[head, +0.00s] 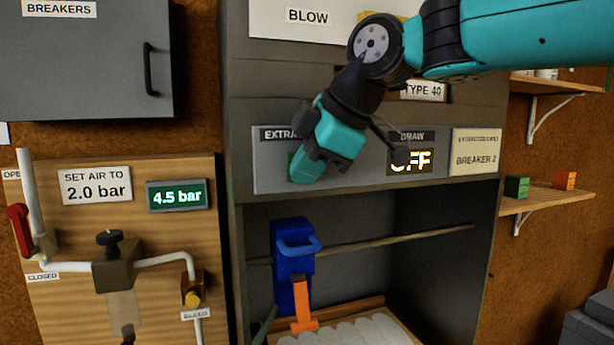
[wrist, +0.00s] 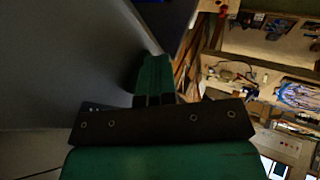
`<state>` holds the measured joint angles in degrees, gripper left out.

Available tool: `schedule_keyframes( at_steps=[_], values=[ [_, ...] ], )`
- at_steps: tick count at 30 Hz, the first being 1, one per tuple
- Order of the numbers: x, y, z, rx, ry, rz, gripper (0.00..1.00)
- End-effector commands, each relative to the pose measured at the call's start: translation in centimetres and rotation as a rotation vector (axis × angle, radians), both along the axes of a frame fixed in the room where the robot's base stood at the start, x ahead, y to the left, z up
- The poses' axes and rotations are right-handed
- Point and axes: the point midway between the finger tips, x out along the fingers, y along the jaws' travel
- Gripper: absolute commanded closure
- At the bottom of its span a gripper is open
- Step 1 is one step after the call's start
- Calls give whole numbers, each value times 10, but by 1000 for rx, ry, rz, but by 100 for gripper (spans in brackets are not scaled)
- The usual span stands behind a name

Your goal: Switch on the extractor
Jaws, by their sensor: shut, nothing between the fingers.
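The extractor panel (head: 265,170) is a grey strip on the hood front, with a label starting "EXTRA" (head: 279,134), partly covered by my gripper. A bit of green (head: 293,166) shows at the gripper's left edge; I cannot tell whether it is a button. The draw display (head: 411,161) reads OFF. A cream label (head: 475,152) beside it reads BREAKER 2. My gripper (head: 307,170) is shut and empty in front of the panel, pointing down-left; contact is unclear. Its green fingers show together in the wrist view (wrist: 153,75). The grey BREAKERS cabinet (head: 85,75) at upper left is closed.
Below the panel, the hood opening holds a blue block with a handle (head: 292,255), an orange piece (head: 302,305) and a rail (head: 400,236). At left, a wooden board carries air pipes, a red lever (head: 19,228) and a 4.5 bar display (head: 177,196). Shelves (head: 545,200) are at right.

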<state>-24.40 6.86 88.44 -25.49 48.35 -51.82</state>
Motion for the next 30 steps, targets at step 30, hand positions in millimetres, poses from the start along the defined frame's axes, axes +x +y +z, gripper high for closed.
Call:
schedule_keyframes(
  at_steps=[30],
  values=[
    [0,0,16,5,-11,-1,100]
  ],
)
